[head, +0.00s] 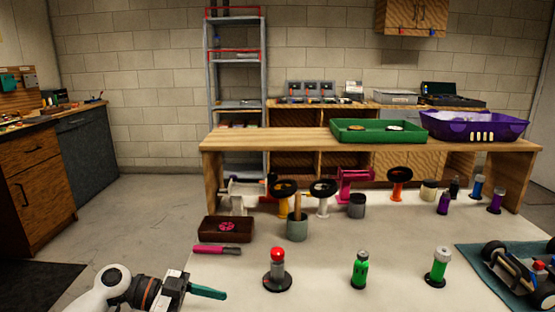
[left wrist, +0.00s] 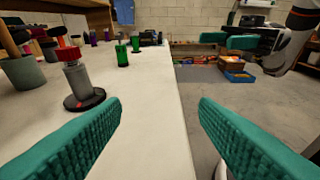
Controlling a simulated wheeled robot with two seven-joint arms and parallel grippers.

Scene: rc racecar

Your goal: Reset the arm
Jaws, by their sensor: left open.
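My left gripper (head: 207,291) is at the lower left of the head view, beside the near left part of the white tabletop (head: 225,275). Its teal fingers (left wrist: 160,107) are spread apart in the left wrist view with nothing between them. They straddle the table's edge in that picture. My right gripper (left wrist: 224,40) shows small at the upper right of the left wrist view, with teal fingers, out past the table edge. Whether its fingers are apart is unclear. The head view does not show it.
A red-capped grey bottle on a dark base (head: 278,270) stands right of my left gripper. Green bottles (head: 360,270) stand farther right. A pink-handled tool (head: 217,250) and a brown box (head: 226,229) lie behind. A car (head: 517,272) sits on a teal mat at right.

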